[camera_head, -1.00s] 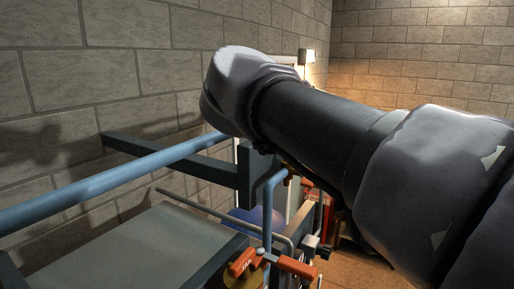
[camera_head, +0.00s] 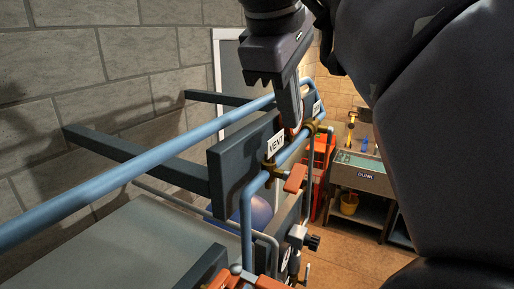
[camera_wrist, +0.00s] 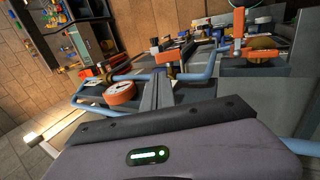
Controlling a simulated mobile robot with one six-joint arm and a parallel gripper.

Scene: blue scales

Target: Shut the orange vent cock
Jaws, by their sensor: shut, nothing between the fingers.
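The orange vent cock handle (camera_head: 296,178) sits on a brass body on a blue pipe, just below the white VENT sign (camera_head: 276,146). In the head view it juts to the right, at an angle to the pipe. My gripper (camera_head: 294,122) points down above and behind it, shut and empty, with its fingers apart from the handle in the picture. I cannot tell whether that handle is the vent cock.
Blue pipes and a dark panel (camera_head: 225,180) crowd the rack. Another brass fitting (camera_head: 313,125) is close to my fingers. More orange handles (camera_head: 268,283) show at the bottom. A long blue rail (camera_head: 110,180) crosses the left. The floor on the right is open before a sink (camera_head: 360,178).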

